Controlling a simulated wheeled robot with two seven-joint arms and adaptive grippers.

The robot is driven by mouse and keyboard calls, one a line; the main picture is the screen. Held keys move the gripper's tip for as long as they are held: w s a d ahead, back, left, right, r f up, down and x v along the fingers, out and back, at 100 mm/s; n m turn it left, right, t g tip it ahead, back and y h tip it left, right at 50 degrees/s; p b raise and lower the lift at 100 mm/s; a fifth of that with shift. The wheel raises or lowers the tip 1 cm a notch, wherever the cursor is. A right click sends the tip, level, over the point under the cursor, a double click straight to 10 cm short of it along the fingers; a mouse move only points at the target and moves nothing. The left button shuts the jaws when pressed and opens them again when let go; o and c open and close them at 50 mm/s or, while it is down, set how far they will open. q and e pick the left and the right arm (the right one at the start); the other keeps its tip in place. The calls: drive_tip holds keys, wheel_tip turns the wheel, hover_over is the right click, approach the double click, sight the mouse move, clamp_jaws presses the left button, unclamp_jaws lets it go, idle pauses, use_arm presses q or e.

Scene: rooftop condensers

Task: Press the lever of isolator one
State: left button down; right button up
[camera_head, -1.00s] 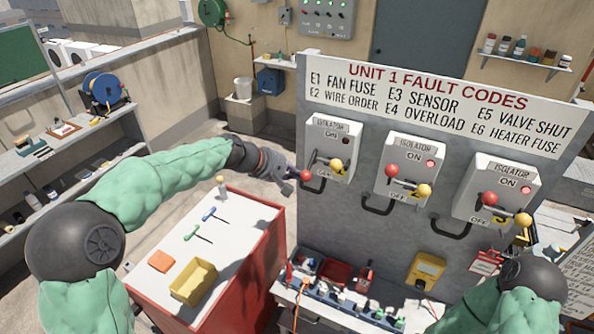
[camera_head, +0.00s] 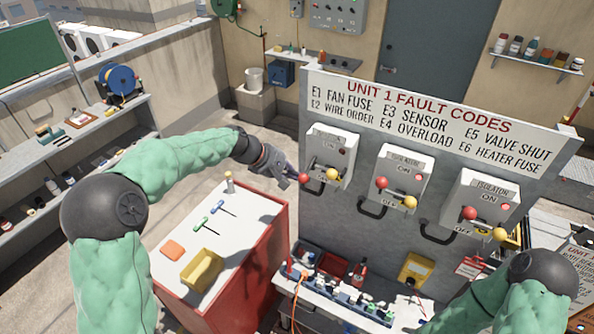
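Isolator one (camera_head: 330,142) is the leftmost grey box on the upright panel. Its red ball (camera_head: 303,178) and yellow ball (camera_head: 332,174) sit at the lower front, nearly level with each other. Its round lamp looks dark red. My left gripper (camera_head: 293,173) reaches in from the left, with its tip right at the red ball; contact cannot be made out. Its fingers are too small and dark to tell open from shut. My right forearm shows at the lower right, but its gripper is not visible.
Isolator two (camera_head: 400,163) and isolator three (camera_head: 482,190) stand to the right with similar balls and brighter lamps. Black handles stick out below the boxes. A red-sided cart (camera_head: 262,262) stands under my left arm. A cluttered shelf (camera_head: 345,303) runs below the panel.

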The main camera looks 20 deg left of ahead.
use_arm(q)
drive_tip(key=shift+s+d+r+p, duration=0.1)
drive_tip(key=shift+d+r+p, duration=0.1)
drive_tip(key=shift+r+p, duration=1.2)
use_arm(e)
drive_tip(key=shift+r+b, duration=0.45)
drive_tip(key=shift+r, duration=0.75)
use_arm(q)
drive_tip(key=shift+r, duration=0.25)
use_arm(e)
drive_tip(key=shift+d+f, duration=0.1)
use_arm(q)
drive_tip(key=a+r+b, duration=0.3)
drive_tip(key=a+r, duration=0.2)
drive_tip(key=a, duration=0.1)
drive_tip(key=shift+s+a+r, duration=0.15)
drive_tip(key=shift+r, duration=0.2)
use_arm(e)
drive_tip(key=shift+w+x, duration=0.15)
drive_tip(key=shift+x, duration=0.65)
drive_tip(key=shift+w+x, duration=0.15)
drive_tip(key=shift+x, duration=0.65)
